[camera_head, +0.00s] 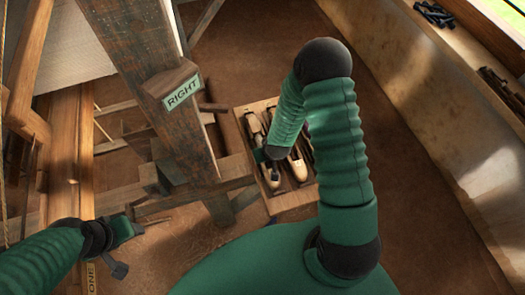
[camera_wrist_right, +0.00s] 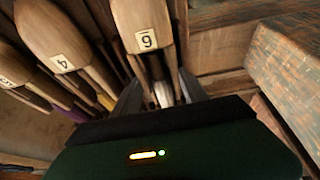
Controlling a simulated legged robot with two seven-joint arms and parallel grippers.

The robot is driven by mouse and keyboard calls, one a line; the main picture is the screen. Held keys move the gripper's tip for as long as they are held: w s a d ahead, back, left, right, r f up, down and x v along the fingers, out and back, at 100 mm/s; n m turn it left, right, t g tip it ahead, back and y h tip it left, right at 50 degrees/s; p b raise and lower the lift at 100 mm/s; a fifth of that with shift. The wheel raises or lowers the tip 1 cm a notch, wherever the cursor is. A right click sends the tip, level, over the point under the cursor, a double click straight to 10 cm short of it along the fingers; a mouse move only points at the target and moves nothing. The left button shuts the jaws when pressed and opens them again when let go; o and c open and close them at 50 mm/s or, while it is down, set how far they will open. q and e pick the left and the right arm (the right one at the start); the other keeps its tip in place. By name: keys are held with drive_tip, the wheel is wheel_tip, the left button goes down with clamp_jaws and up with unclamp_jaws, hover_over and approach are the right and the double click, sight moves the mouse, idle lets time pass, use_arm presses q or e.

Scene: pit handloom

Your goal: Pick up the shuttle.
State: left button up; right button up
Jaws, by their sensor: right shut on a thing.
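Several wooden shuttles lie side by side in a shallow wooden tray (camera_head: 240,112) in the head view. In the right wrist view one shuttle, labelled 6 (camera_wrist_right: 141,18), lies between the fingers of my right gripper (camera_wrist_right: 160,95). The gripper is shut on its narrower part. Whether the shuttle is clear of the tray I cannot tell. A shuttle labelled 4 (camera_wrist_right: 58,35) lies just left of it, apart from the fingers. In the head view my right wrist hides part of the tray. My left gripper (camera_head: 135,230) is by the loom at lower left, away from the tray; its jaw state is unclear.
A thick loom post (camera_head: 150,70) with a RIGHT sign (camera_head: 182,93) stands left of the tray. Wooden beams surround its foot. A ledge (camera_head: 400,70) with dark small items (camera_head: 437,14) runs along the right. The brown floor between tray and ledge is clear.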

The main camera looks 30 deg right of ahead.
use_arm(q)
drive_tip(key=shift+d+r, duration=0.1)
drive_tip(key=shift+d, duration=0.2)
use_arm(e)
drive_tip(key=shift+d, duration=0.2)
clamp_jaws()
use_arm(q)
drive_tip(key=shift+a, duration=0.1)
use_arm(e)
drive_tip(key=shift+r, duration=0.1)
